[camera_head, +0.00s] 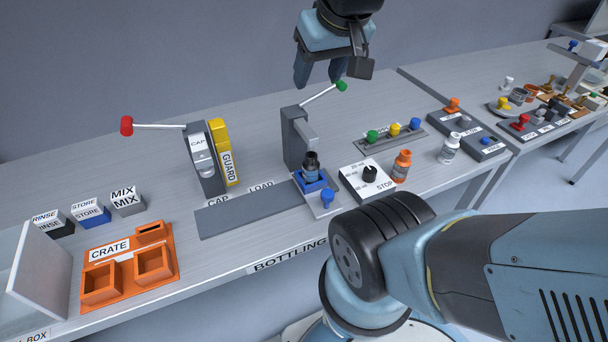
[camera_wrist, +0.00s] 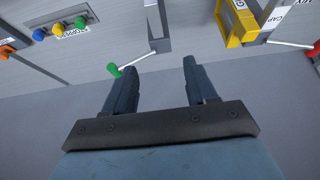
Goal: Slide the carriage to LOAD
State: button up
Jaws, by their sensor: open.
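The carriage (camera_head: 325,207) is a grey plate with a blue bottle holder and a blue knob (camera_head: 327,197). It sits at the right end of the grey track (camera_head: 250,207), right of the LOAD label (camera_head: 262,187); the CAP label (camera_head: 218,200) is farther left. A dark bottle (camera_head: 311,167) stands upright in its holder, under the spout of the grey filler post (camera_head: 293,140). My gripper (camera_head: 320,82) is open and empty, high behind the post. In the wrist view my gripper (camera_wrist: 156,72) shows two spread fingers with nothing between them; the carriage is not visible there.
The green-knobbed lever (camera_head: 341,86) rises from the post close to my fingers. A red-knobbed lever (camera_head: 127,126) and yellow guard (camera_head: 220,150) stand left. A STOP dial box (camera_head: 368,178) and orange bottle (camera_head: 402,166) are right of the carriage. An orange crate (camera_head: 127,266) lies front left.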

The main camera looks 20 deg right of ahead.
aim_at(317, 186)
jog(key=u, duration=0.65)
jog(key=k, duration=1.8)
jog(key=z, duration=0.7)
jog(key=i, duration=1)
jog(key=u, duration=0.1)
